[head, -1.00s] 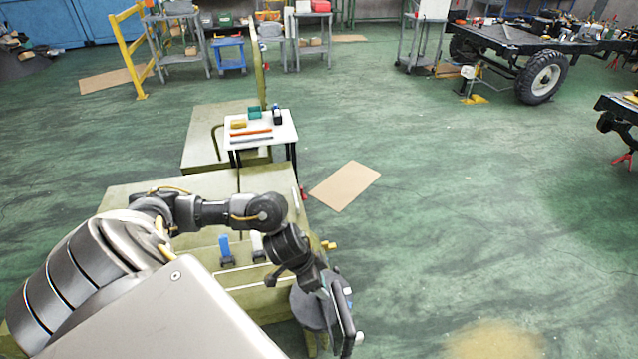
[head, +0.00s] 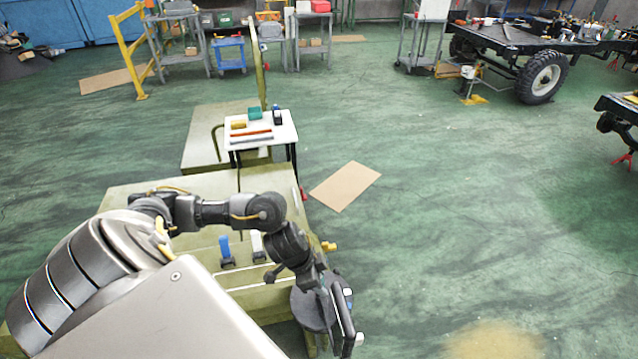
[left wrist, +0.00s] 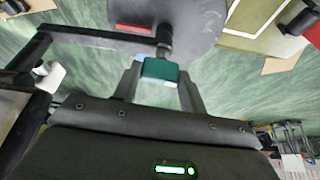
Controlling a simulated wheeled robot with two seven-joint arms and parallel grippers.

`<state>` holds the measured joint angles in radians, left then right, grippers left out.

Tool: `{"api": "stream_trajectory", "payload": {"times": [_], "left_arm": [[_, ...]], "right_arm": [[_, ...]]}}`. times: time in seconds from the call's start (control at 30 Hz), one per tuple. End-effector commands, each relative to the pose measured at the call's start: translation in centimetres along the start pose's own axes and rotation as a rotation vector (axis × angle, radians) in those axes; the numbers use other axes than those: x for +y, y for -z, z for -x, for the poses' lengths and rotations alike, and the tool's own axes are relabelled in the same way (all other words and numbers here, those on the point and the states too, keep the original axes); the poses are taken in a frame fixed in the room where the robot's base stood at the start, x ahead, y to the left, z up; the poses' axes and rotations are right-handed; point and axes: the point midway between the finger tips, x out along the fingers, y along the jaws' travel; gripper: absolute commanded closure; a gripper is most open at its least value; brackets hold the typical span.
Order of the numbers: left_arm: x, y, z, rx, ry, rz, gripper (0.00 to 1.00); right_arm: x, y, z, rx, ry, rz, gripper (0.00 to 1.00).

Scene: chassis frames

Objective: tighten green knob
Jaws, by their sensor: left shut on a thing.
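The green knob (left wrist: 160,70) shows in the left wrist view, at the end of a dark arm beside a round grey disc (left wrist: 190,22). My left gripper (left wrist: 160,82) has its two fingers on either side of the knob and is shut on it. In the head view my left gripper (head: 338,318) is low in the picture, beside the dark round disc (head: 312,308), and the knob is hidden there. My right gripper is in neither view.
An olive bench (head: 130,205) lies under my left arm, with a blue-handled clamp (head: 225,250) on it. A small white table (head: 285,133) with coloured items stands behind. A brown sheet (head: 345,186) lies on the green floor. The floor to the right is mostly clear.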

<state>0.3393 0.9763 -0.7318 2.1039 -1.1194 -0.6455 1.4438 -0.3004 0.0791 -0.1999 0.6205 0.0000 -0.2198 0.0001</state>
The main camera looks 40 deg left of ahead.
Motion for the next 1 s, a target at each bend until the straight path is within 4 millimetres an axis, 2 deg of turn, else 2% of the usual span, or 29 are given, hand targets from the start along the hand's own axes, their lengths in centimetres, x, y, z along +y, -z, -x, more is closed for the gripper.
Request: {"api": "stream_trajectory", "payload": {"times": [0.53,1.0], "left_arm": [[-0.3,0.2,0.0,0.001,-0.182,-0.437,0.81],[-0.5,0.3,-0.2,0.002,-0.353,-0.851,0.81]], "right_arm": [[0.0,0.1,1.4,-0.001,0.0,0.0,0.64],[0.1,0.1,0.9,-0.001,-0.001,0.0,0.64]]}}
